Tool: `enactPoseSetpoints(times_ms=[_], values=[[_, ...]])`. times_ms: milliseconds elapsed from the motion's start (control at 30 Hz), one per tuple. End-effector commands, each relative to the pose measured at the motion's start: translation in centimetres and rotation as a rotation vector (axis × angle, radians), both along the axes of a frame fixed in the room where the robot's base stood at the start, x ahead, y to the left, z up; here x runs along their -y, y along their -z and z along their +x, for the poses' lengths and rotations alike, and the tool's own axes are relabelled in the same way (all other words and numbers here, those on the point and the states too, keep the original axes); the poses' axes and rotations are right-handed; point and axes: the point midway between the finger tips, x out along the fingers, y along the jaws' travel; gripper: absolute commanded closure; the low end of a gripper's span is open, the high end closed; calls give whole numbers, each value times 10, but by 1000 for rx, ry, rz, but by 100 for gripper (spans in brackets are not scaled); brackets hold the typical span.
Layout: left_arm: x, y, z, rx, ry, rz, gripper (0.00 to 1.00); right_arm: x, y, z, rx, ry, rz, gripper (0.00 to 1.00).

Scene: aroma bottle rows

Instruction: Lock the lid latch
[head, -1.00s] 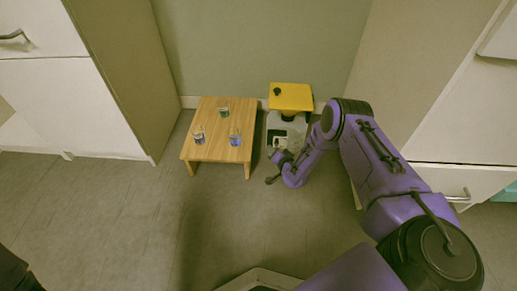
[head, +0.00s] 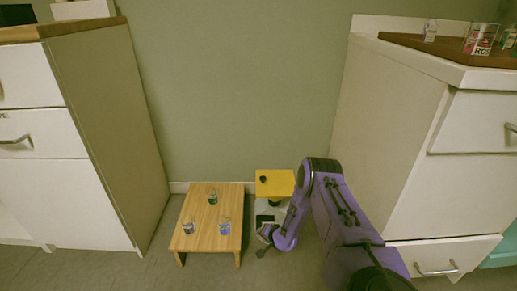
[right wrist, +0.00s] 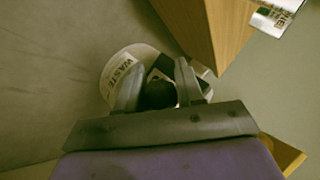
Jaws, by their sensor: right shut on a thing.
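The yellow panel (head: 275,182) with a black knob (head: 263,179) on it stands at the back, above a pale unit (head: 263,208) beside the small wooden table. I cannot make out a latch on it for certain. My right gripper (head: 264,240) is low in front of this unit, partly hidden by my own wrist. In the right wrist view my right gripper (right wrist: 158,85) is shut on a dark round thing (right wrist: 158,96), seen between its two fingers. Behind it is a white round container (right wrist: 114,70) marked WASTE. My left gripper is not in view.
The wooden table (head: 205,245) carries several small glass bottles (head: 213,197), close to the left of the unit. A white cabinet (head: 410,170) with glassware on top stands at right, another (head: 90,130) at left. Floor between them is partly free.

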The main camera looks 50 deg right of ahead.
Motion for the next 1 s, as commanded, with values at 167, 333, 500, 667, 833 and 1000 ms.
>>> enactPoseSetpoints(times_ms=[167,333,500,667,833,1000], values=[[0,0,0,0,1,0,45,-2,3,-4,-11,-2,3,100],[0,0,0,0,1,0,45,-2,3,-3,-10,-3,2,44],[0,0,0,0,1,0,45,-2,2,-1,-6,-3,1,42],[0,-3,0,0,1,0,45,-2,-2,-1,-4,-3,0,42],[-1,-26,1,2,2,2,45,-7,-30,-21,-4,-2,3,42],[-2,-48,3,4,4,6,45,-14,-59,-50,-6,-1,3,42]])
